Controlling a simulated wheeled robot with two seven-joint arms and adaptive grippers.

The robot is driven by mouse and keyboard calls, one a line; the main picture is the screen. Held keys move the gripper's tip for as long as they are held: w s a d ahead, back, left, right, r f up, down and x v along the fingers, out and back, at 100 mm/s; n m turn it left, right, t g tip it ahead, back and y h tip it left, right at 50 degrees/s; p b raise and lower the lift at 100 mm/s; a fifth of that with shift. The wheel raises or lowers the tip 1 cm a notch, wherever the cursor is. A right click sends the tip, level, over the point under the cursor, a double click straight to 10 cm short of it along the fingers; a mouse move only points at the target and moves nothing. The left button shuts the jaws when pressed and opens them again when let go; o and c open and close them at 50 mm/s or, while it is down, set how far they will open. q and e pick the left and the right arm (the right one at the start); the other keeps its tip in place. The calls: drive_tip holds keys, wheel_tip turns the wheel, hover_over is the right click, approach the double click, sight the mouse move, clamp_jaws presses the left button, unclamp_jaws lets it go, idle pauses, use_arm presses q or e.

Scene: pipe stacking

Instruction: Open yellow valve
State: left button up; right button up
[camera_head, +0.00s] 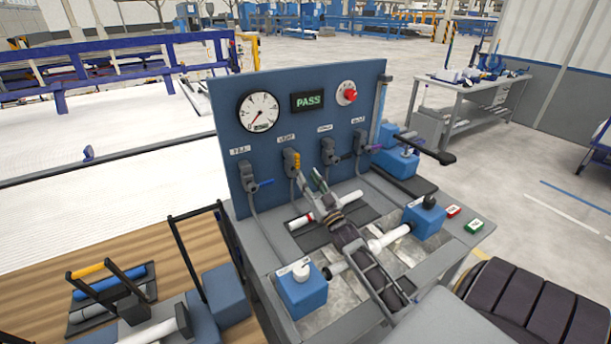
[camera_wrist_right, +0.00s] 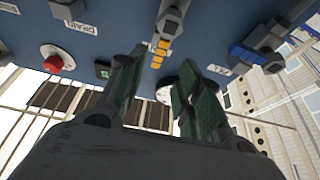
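The yellow valve (camera_head: 291,162) is on the blue panel, second from the left, under a label that appears to read VENT. Its yellow handle hangs roughly vertical. My right gripper (camera_head: 312,181) is open just below and to the right of it, fingers pointing at the panel. In the right wrist view, the yellow handle (camera_wrist_right: 160,48) lies ahead of the gap between the fingers (camera_wrist_right: 155,90). Nothing is held between them, and the gripper appears apart from the handle. I cannot make out my left gripper.
A blue-handled valve (camera_head: 258,184) is left of the yellow one. Further valves (camera_head: 328,152) and (camera_head: 362,143) with dark or purple handles are right. White pipes (camera_head: 388,240), blue clamp blocks (camera_head: 302,290) and (camera_head: 425,219) occupy the bench below. The display (camera_head: 308,101) reads PASS.

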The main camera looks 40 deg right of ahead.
drive_tip(key=shift+v, duration=1.5)
drive_tip(key=shift+s+f, duration=0.1)
